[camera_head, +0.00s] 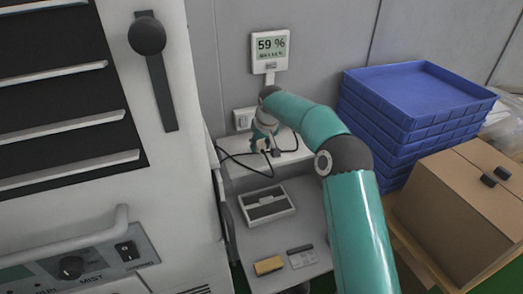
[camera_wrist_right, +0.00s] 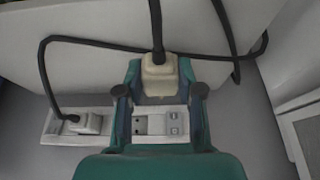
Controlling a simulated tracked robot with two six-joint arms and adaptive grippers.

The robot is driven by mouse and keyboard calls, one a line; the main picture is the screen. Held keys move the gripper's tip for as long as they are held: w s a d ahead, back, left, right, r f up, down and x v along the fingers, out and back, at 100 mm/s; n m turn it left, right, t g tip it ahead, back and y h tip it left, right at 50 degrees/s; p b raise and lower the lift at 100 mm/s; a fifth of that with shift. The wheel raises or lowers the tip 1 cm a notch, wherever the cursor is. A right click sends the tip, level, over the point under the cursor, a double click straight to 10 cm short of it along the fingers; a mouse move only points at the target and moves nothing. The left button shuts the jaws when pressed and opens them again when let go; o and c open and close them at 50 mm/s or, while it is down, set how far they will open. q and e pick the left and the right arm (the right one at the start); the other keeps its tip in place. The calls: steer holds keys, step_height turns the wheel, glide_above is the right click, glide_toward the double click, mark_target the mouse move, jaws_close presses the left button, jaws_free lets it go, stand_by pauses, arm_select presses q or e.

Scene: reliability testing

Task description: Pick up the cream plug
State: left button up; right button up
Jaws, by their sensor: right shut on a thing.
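The cream plug (camera_wrist_right: 160,72) is between the two fingers of my right gripper (camera_wrist_right: 158,93) in the right wrist view, with a black cable running up from it. The gripper is shut on it. Below and behind lies a white power strip (camera_wrist_right: 62,128) with USB ports (camera_wrist_right: 150,125); whether the plug touches it I cannot tell. In the head view my right gripper (camera_head: 265,143) points down at the white ledge by the wall, largely hiding the plug. My left gripper is not in view.
Black cables (camera_head: 242,160) loop around the gripper. A white cabinet (camera_head: 185,190) stands close on the left. Stacked blue trays (camera_head: 400,110) and a cardboard box (camera_head: 450,220) stand on the right. A grey-white box (camera_head: 266,204) lies below the ledge. A 59 % display (camera_head: 270,48) hangs above.

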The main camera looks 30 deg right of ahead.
step_height(320, 180, up, 10)
steer(key=shift+f+p, duration=0.15)
steer(key=shift+p, duration=0.65)
step_height(320, 180, up, 8)
steer(key=f+p, duration=0.1)
steer(key=p, duration=0.4)
glide_above(260, 144)
steer(key=shift+s+r, duration=0.1)
steer(key=shift+r, duration=0.15)
steer(key=shift+f, duration=0.1)
